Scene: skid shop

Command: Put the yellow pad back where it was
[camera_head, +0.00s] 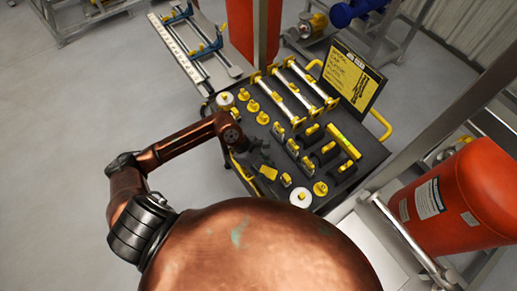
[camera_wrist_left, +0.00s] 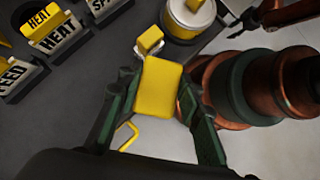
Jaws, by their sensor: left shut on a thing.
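The yellow pad (camera_wrist_left: 158,88) is a flat, rounded square block. In the left wrist view it sits between the two dark fingers of my left gripper (camera_wrist_left: 160,100), which is shut on it. In the head view the left gripper (camera_head: 260,164) is over the near left edge of the dark cart top, with the yellow pad (camera_head: 268,173) at its tips. I cannot tell how high the pad is above the surface. A dark jointed part at the upper right of the wrist view looks like my right gripper (camera_wrist_left: 246,20); its jaws are unclear.
The cart top (camera_head: 211,120) carries yellow-capped pieces, labelled blocks such as HEAT (camera_wrist_left: 62,38) and silver bars (camera_head: 290,98). A white disc with a yellow top (camera_wrist_left: 190,18) and a small yellow block (camera_wrist_left: 150,40) are close to the pad. A sign (camera_head: 350,80) stands behind.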

